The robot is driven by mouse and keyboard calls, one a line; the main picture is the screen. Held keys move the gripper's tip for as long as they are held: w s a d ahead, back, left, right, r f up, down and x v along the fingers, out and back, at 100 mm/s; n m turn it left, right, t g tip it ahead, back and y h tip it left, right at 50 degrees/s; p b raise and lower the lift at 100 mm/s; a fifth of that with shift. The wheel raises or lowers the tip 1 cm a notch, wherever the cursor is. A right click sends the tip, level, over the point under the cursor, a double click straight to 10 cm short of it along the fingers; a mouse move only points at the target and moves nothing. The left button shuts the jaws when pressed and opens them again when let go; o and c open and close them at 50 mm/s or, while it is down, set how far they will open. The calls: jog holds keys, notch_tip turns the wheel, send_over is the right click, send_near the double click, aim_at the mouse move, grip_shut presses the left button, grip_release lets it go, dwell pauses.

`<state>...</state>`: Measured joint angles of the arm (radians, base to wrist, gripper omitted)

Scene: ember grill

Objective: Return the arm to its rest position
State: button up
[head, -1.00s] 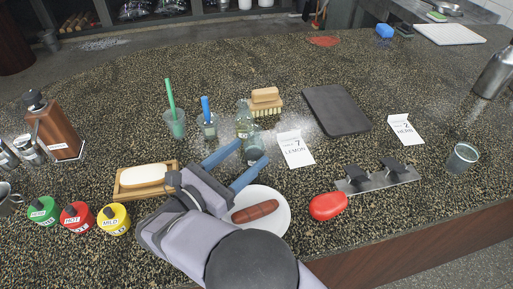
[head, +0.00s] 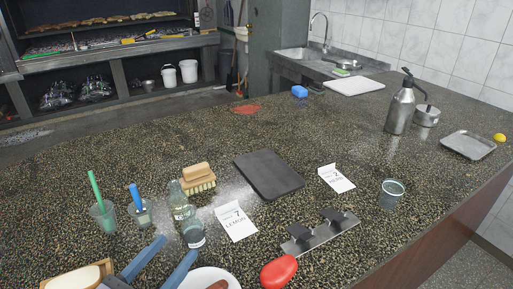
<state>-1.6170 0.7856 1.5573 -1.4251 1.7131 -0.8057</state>
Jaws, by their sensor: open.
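My gripper (head: 179,246) shows at the lower left of the head view, its two blue fingers apart with nothing seen between them. The fingers point up the picture toward a clear glass bottle (head: 180,205) with a dark-ringed base. Whether they touch the bottle I cannot tell. The rest of my arm is below the picture edge. A white plate (head: 200,274) with a brown sausage (head: 218,285) is just right of the fingers, cut off by the bottom edge. A wooden tray (head: 48,285) holding a pale block (head: 75,280) is to their left.
Around are a green-straw cup (head: 104,219), brush (head: 197,182), black board (head: 268,174), LEMON card (head: 236,222), HERB card (head: 337,178), metal rack (head: 320,232), red object (head: 278,271) and metal cup (head: 392,194). The counter's far middle is mostly clear.

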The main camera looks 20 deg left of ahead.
jog(key=w+d+r+n+g+h, duration=0.2)
jog(key=d+r+n, duration=0.1)
jog(key=d+r, duration=0.55)
jog(key=w+d+f+m+g+h+p, duration=0.1)
jog(key=w+d+m+g, duration=0.1)
jog(key=d, duration=0.5)
jog(key=w+d+f+m+g+h+p, duration=0.1)
jog(key=w+d+f+m+g+h, duration=0.1)
jog(key=d, duration=0.6)
jog(key=w+d+f+m+g+h+p, duration=0.1)
jog(key=w+d+m+g, duration=0.2)
jog(key=d, duration=0.5)
jog(key=shift+w+d+f+m+g+h+p, duration=0.1)
jog(key=shift+f+m+g+h+p, duration=0.1)
jog(key=shift+m+g, duration=0.35)
jog(key=shift+f+m+g+h+p, duration=0.15)
jog(key=shift+m+g, duration=0.1)
jog(key=shift+m, duration=0.5)
jog(key=s+d+f+m+g+y+p, duration=0.3)
jog(key=s+d+f+m+y, duration=0.1)
jog(key=m, duration=1)
jog(key=s+d+f+m+g+y+p, duration=0.4)
jog(key=d+m, duration=0.4)
jog(key=m, duration=0.5)
jog(key=shift+s+m+y, duration=0.4)
jog(key=shift+s+y, duration=0.35)
jog(key=shift+s, duration=0.15)
